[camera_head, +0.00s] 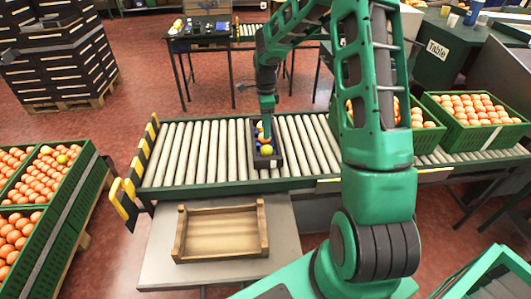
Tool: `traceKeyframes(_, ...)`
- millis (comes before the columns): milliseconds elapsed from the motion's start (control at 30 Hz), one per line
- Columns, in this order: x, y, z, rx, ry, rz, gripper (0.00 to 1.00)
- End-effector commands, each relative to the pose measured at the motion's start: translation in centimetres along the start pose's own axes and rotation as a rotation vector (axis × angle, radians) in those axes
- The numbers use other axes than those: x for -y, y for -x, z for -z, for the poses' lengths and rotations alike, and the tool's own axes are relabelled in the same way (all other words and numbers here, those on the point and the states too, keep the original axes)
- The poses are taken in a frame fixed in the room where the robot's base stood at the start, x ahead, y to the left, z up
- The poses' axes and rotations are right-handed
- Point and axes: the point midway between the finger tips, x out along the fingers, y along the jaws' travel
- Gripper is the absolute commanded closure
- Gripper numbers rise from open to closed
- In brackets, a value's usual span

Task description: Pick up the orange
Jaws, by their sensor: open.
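A small dark tray (277,161) sits on the roller conveyor and holds a few small round fruits. My gripper is open.
An empty wooden tray (221,254) lies on a grey table in front of the conveyor (190,172). Green crates of oranges stand at left (72,196) and at right (428,103). A dark table (208,41) with items stands behind. Yellow-black guards (139,163) edge the conveyor's left end.

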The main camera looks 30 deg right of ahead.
Motion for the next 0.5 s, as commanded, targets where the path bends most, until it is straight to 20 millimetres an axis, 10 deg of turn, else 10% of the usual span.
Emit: traceKeyframes(500, 0.0, -5.5, 0.0, 0.001, -0.003, -0.001, 0.53)
